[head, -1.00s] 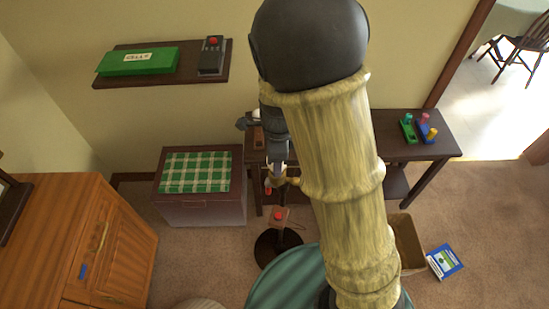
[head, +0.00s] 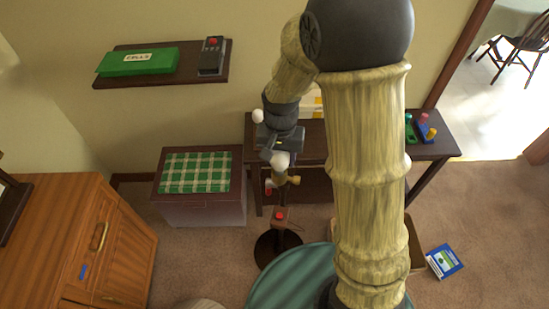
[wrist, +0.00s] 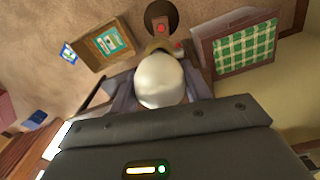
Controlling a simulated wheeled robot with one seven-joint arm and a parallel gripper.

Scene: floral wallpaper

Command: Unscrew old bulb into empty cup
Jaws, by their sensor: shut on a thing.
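A white bulb (head: 281,160) is between the jaws of my gripper (head: 279,150), which is shut on it. The wrist view shows the bulb's round end (wrist: 161,80) close up, with a dark finger on either side. The floor lamp's brass socket (head: 291,180) is just below the bulb. I cannot tell whether the bulb's base is still in it. The lamp has a red button (head: 280,214) and a dark round base (head: 268,249). A second white bulb-like thing (head: 258,116) shows at the dark table's left end. I cannot make out an empty cup.
The dark table (head: 436,147) stands by the wall, with coloured toys (head: 425,131) at its right. A chest with a green checked cushion (head: 196,172) is left of the lamp. A cardboard box (wrist: 117,41) and a blue book (head: 445,261) are on the carpet. A teal round surface (head: 290,283) is in front.

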